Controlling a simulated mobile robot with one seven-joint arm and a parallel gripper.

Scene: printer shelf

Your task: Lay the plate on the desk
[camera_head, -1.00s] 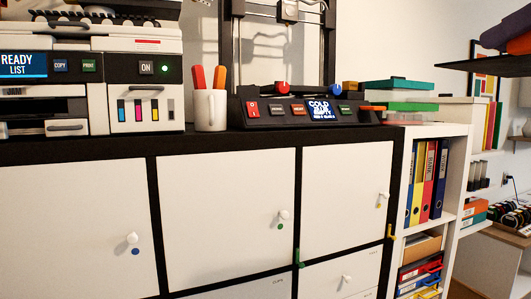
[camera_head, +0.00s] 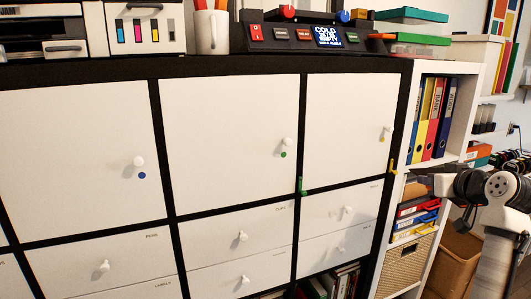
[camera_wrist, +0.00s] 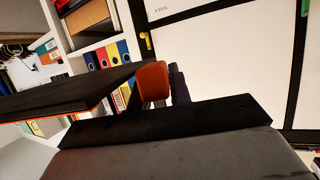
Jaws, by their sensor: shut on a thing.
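In the wrist view, a thin dark plate (camera_wrist: 75,93) with an orange lower edge extends to the left from my gripper (camera_wrist: 162,84). My gripper is shut on its near end, with an orange finger and a dark finger showing; the exact contact is partly hidden. The desk is mostly hidden behind my arm there, with dark spools (camera_head: 513,160) in that area.
A white cabinet (camera_head: 228,150) with black framing carries a printer (camera_head: 145,27), a white mug (camera_head: 211,32) and a control panel (camera_head: 300,38). To its right, a white shelf (camera_head: 468,100) holds coloured binders (camera_head: 432,118); a woven basket (camera_head: 404,265) is below.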

